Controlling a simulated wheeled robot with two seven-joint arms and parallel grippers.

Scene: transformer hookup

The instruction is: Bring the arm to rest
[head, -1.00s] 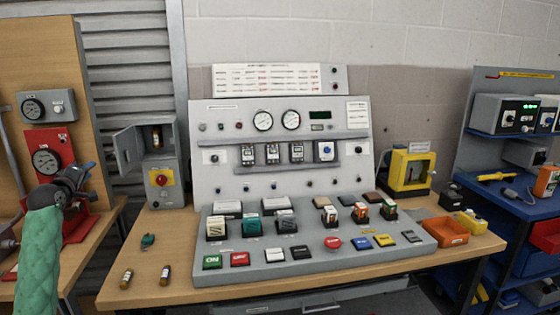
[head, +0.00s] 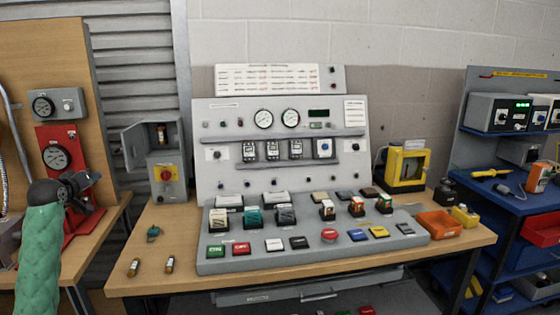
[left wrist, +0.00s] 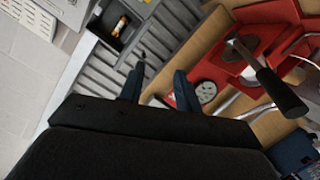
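My left arm comes in at the lower left of the head view in a green sleeve. Its dark gripper (head: 88,180) is raised in front of the red gauge stand at the left bench. In the left wrist view the two blue-grey fingers of my left gripper (left wrist: 158,88) stand apart with nothing between them. The gripper appears clear of the things around it, though its fingertips are hard to make out in the head view. My right gripper does not show in either view.
The red gauge stand (head: 57,148) is close behind my left gripper. A grey control console (head: 310,255) fills most of the wooden bench (head: 205,284). A grey switch box (head: 165,175) and two small fuses lie to its left. Blue shelving (head: 515,203) stands at right.

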